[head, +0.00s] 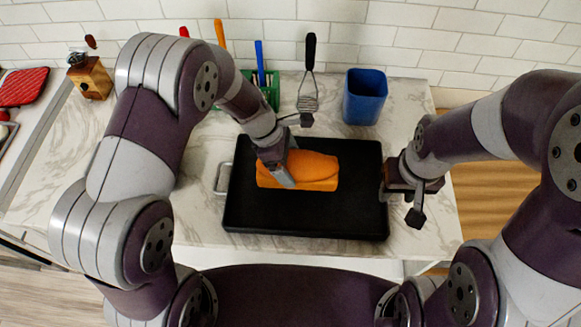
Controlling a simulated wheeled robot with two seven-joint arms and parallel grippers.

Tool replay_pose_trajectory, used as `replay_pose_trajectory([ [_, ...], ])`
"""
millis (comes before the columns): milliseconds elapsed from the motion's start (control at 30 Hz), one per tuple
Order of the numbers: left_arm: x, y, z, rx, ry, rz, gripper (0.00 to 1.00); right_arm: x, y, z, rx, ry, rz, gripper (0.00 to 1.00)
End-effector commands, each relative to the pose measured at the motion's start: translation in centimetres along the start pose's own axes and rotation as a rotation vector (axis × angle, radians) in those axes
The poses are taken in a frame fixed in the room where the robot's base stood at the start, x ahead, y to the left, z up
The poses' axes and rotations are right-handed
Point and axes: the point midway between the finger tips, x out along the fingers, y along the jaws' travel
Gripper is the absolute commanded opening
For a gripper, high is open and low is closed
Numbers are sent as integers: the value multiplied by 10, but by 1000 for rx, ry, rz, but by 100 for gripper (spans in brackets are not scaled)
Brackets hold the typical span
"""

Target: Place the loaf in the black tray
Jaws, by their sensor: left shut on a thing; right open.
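An orange-brown loaf (318,172) is over the middle of the black tray (300,219). From this angle I cannot tell whether it rests on the tray floor or is held just above it. My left gripper (284,178) is shut on the loaf near its left end, and its fingers hide part of it. The black tray lies flat on the marble counter, with a metal handle (221,180) on its left side. My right gripper (402,204) is open and empty at the tray's right edge. I cannot tell whether it touches the tray.
A blue bin (364,97) stands behind the tray's right side. A green holder (271,93) with utensils and a black-handled masher (309,75) are at the back. A wooden block (90,77) stands at the back left. The counter (200,217) is clear left of the tray.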

Motion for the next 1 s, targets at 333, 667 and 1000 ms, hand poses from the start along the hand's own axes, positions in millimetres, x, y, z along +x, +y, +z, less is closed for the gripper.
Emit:
replay_pose_trajectory([
  [333,36,1,-15,0,0,0,43,-4,0,0,0,0,0,43],
  [667,39,0,-16,-1,0,-2,100,-2,0,0,0,0,0,43],
  [1000,20,2,-15,0,-1,3,100,-2,0,0,0,0,0,43],
])
